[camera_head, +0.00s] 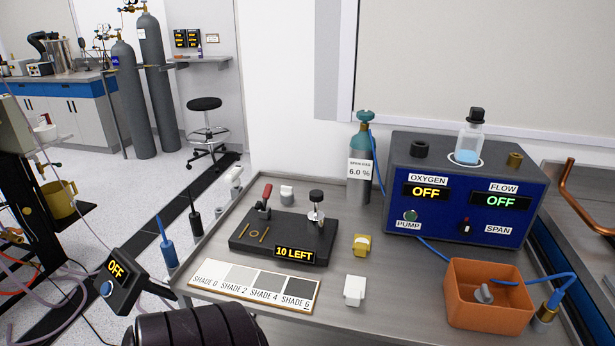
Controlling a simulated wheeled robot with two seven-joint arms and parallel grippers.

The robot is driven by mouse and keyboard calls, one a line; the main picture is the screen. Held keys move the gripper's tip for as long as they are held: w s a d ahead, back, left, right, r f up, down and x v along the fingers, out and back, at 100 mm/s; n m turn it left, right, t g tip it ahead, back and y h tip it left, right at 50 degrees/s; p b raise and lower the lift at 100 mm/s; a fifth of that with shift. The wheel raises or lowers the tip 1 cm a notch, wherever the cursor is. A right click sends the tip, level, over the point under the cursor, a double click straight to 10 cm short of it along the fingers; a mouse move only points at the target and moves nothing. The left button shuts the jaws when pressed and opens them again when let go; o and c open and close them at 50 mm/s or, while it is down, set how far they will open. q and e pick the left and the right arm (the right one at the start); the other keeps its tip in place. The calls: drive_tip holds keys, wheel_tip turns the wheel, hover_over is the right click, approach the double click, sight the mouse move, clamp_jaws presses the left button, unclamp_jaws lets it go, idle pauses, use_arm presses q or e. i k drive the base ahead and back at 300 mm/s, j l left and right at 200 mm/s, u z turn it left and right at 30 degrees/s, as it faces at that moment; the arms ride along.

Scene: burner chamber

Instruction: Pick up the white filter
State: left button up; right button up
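I cannot tell for sure which thing is the white filter. A small white block-shaped piece (354,290) lies near the front of the grey table, right of the shade card. Another small white piece (287,195) stands behind the black block (285,238), which has a red-handled clamp, a second clamp with a dark knob and a "10 LEFT" display. A yellow piece (362,246) sits right of the block. Neither gripper is in view. A dark ridged cylinder at the bottom edge seems to be part of my arm.
The shade card (254,286) lies at the table's front left. A blue analyzer box (463,199) with OFF displays, a gas cylinder (360,160) and an orange bin (489,293) occupy the back and right. Bare tabletop (405,268) lies between them.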

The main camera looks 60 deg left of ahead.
sight(286, 191)
drive_tip(key=l+u, duration=0.1)
drive_tip(key=u, duration=2)
drive_tip(key=k+j, duration=0.05)
drive_tip(key=j, duration=0.05)
